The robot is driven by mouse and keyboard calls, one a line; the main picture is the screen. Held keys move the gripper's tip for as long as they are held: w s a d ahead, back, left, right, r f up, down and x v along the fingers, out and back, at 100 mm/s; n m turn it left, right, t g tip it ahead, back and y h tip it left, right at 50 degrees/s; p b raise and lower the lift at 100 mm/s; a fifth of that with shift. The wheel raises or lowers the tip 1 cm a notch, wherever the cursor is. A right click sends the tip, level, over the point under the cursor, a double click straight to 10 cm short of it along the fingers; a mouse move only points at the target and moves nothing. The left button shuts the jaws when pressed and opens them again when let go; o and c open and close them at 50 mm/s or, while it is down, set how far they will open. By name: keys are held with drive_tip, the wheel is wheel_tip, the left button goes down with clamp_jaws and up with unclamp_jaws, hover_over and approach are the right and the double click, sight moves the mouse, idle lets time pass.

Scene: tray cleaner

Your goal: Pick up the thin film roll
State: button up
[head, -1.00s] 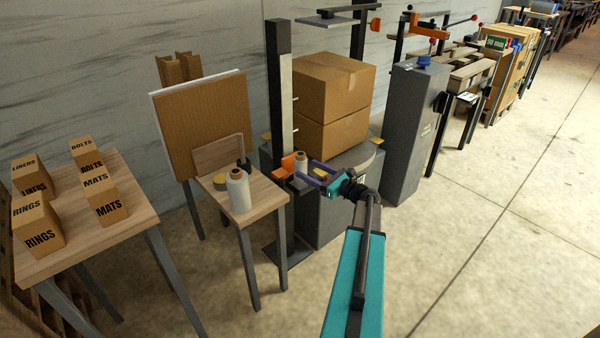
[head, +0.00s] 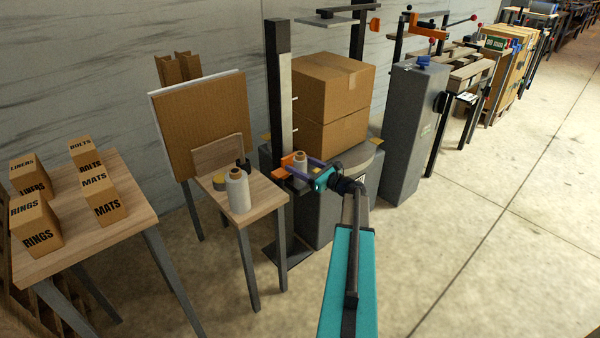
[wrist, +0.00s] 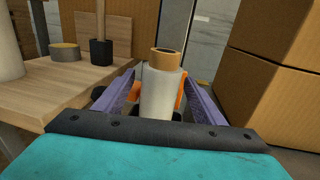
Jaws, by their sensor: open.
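The thin film roll (head: 300,159), white with a brown core end, stands upright at the orange carriage (head: 284,171) beside the dark mast. In the wrist view the same roll (wrist: 162,92) shows between the two purple fingers. My gripper (head: 304,168) is open, with one finger on each side of the roll. I see no clear contact with either finger. The gripper body hides the roll's lower part in the wrist view. A second, wider white roll (head: 238,192) stands on the small wooden table to the left.
The mast (head: 279,90) stands close by the gripper. Stacked cartons (head: 333,90) rise just behind. Open floor (head: 470,230) lies to the right.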

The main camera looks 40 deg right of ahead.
idle(0.4)
drive_tip(key=c, duration=1.4)
drive_tip(key=shift+r, duration=0.15)
wheel_tip(320, 180, up, 10)
drive_tip(key=shift+f+p, duration=0.1)
drive_tip(key=shift+p, duration=0.65)
